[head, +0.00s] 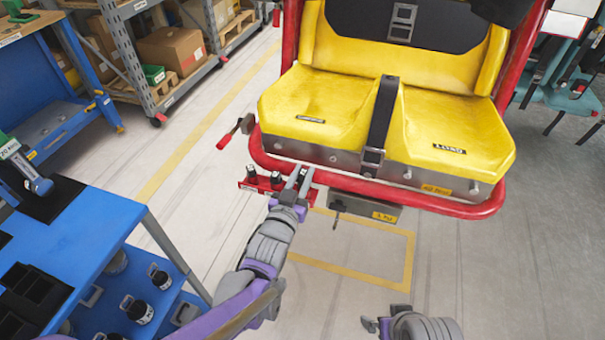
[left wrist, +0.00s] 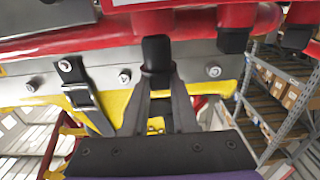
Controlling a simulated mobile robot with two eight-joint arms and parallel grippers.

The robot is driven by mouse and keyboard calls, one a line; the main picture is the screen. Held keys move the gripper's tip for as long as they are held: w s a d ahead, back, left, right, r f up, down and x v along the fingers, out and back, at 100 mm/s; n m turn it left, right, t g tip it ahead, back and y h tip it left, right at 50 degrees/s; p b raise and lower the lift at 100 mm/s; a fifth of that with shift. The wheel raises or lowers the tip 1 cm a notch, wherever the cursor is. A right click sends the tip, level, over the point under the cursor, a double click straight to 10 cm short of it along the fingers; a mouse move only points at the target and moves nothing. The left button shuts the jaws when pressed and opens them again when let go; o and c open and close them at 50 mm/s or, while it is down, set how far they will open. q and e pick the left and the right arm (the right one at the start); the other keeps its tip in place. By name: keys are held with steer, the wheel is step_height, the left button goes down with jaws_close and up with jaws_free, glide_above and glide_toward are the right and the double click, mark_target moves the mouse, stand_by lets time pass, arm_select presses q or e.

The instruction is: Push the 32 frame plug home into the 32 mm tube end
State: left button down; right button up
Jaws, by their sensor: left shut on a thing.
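My left gripper (head: 299,181) is at the red rail below the front left corner of the yellow seat. In the left wrist view its fingers (left wrist: 157,85) are shut on a black plug (left wrist: 157,52). The plug's far end meets or nearly meets the red tube (left wrist: 190,22); I cannot tell how deep it sits. Two more black plugs, one nearer (left wrist: 233,40) and one farther (left wrist: 297,36), stand along the red rail; they also show in the head view (head: 276,178). No size marks are readable on the plugs. My right gripper (head: 371,325) is partly visible at the bottom edge.
The yellow seat (head: 310,105) in its red frame (head: 485,208) stands just beyond the gripper. A grey box (head: 368,208) hangs under it. A blue workbench (head: 70,235) stands at the left, with shelving (head: 135,60) behind. The floor between is clear.

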arm_select(q)
steer(key=shift+f+b, duration=1.1)
steer(key=shift+f, duration=0.6)
jaws_free()
stand_by(0.5)
steer(key=v, duration=0.7)
stand_by(0.5)
steer(key=shift+r, duration=0.1)
stand_by(0.7)
